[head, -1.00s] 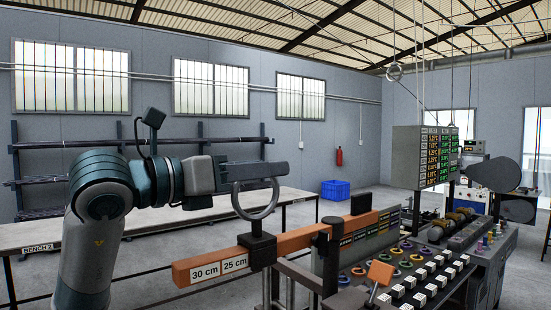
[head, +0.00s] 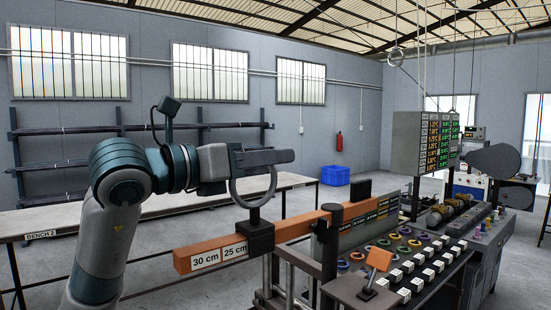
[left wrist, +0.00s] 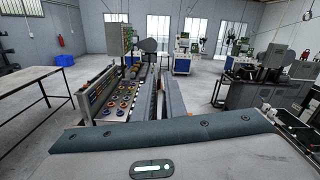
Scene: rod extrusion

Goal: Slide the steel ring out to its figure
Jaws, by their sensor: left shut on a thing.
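The steel ring (head: 252,204) is a grey hoop on a dark slider block (head: 261,238), which sits around an orange beam (head: 290,230). My left gripper (head: 272,157) is shut on the top of the ring, which stands upright above the beam. White figure plates reading 30 cm (head: 206,258) and 25 cm (head: 235,249) show on the beam's near end, left of the block. The block lies just beside the 25 cm plate. My right gripper is not in view.
A console (head: 400,262) with coloured rings and white blocks stands right of the beam; it also shows in the left wrist view (left wrist: 122,93). A long bench (head: 100,221) stands behind my left arm. A lit display board (head: 437,143) rises at the back right.

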